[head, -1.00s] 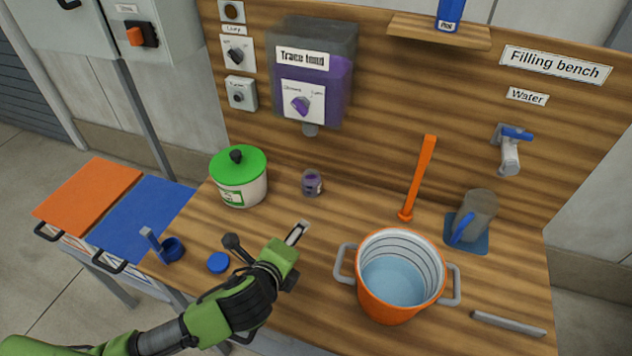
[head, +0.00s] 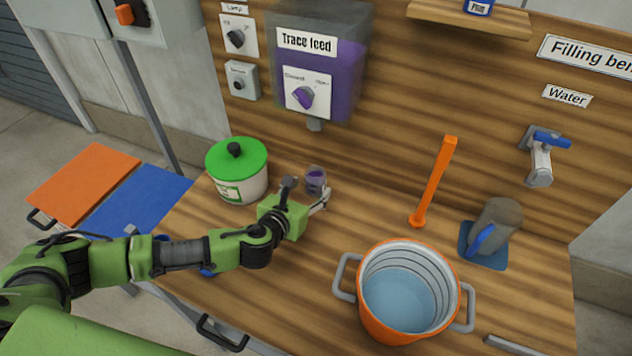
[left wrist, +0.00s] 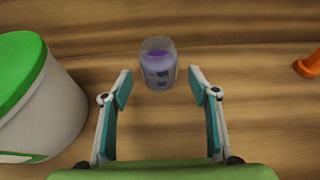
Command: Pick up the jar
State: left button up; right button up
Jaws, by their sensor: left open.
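The jar (head: 316,179) is small and clear with purple contents, and stands on the bench below the trace feed dispenser. In the left wrist view the jar (left wrist: 158,63) is upright, straight ahead, just beyond the fingertips and centred between them. My left gripper (head: 308,190) is open and empty, close to the jar on its near side. Its two teal-padded fingers also show spread apart in the left wrist view (left wrist: 160,84). The gripper hides part of the jar's lower side in the head view. My right gripper is not in view.
A white tub with a green lid (head: 237,170) stands close to the left of my gripper. An orange pot of water (head: 363,305), an orange paddle (head: 434,180) and a grey jug (head: 497,222) are to the right. The trace feed dispenser (head: 318,75) hangs above the jar.

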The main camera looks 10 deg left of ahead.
aim_at(311, 186)
pick_arm(q)
jog(key=shift+w+f, duration=0.1)
jog(key=shift+w, duration=0.25)
jog(key=p+x, duration=0.1)
jog(key=x, duration=0.3)
jog(key=shift+f, duration=0.1)
jog(key=shift+w+d+f, duration=0.1)
jog(key=shift+w+f, duration=0.05)
jog(key=shift+w, duration=0.25)
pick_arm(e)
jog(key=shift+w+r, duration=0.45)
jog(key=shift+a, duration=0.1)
pick_arm(q)
jog(key=c, duration=1.3)
